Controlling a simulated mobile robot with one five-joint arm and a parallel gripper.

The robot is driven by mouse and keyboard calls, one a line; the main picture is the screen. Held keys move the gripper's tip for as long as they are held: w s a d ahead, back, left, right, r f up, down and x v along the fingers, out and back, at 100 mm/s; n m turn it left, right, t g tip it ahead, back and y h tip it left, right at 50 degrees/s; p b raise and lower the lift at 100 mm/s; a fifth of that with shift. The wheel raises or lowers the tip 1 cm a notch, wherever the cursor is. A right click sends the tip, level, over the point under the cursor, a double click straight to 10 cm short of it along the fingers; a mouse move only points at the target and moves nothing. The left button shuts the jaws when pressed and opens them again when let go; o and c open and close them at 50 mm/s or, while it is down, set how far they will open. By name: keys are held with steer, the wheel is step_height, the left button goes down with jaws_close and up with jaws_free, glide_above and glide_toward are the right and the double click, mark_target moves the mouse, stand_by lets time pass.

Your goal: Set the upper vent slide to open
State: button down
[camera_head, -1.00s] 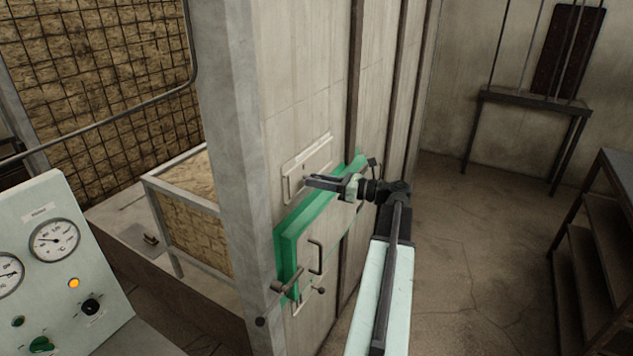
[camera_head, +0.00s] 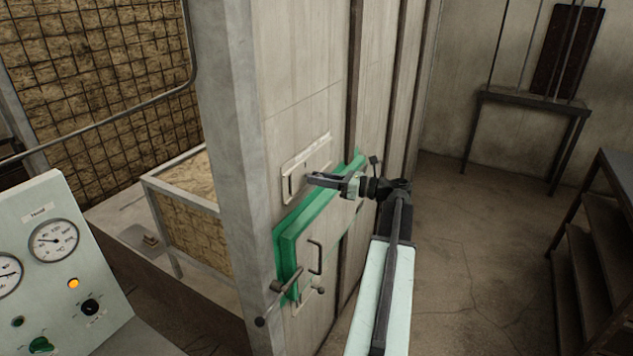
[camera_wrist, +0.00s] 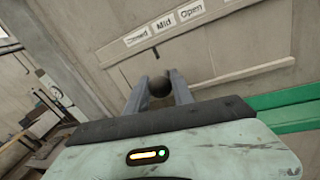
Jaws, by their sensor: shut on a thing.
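The upper vent slide plate (camera_head: 310,160) is a pale panel on the oven wall above the green door band. In the wrist view its label strip reads Closed (camera_wrist: 137,37), Mid (camera_wrist: 163,22) and Open (camera_wrist: 191,10), left to right. My gripper (camera_head: 312,178) is at the front of this plate. In the wrist view its two fingers (camera_wrist: 159,86) are shut on a dark round knob (camera_wrist: 158,84). The knob is below the labels, on their left side. I cannot tell exactly which label it lines up with. The fingers hide its sides.
The green door band (camera_head: 290,250), with a dark handle (camera_head: 316,257) and lever (camera_head: 285,285), lies just below my gripper. A gauge panel (camera_head: 50,270) stands at the lower left. Dark shelves (camera_head: 605,240) stand at the right. The floor between is clear.

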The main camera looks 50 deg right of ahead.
steer(key=d, duration=0.2)
steer(key=w+d, duration=0.1)
steer(key=d, duration=0.4)
steer(key=shift+w, duration=0.4)
steer(key=shift+a+r, duration=0.1)
steer(key=shift+a, duration=0.05)
steer(key=c, duration=1.1)
jaws_free()
steer(key=shift+d, duration=0.2)
steer(key=shift+a, duration=0.15)
steer(key=shift+s, duration=0.1)
glide_toward(315, 166)
steer(key=v, duration=0.3)
steer(key=shift+r, duration=0.1)
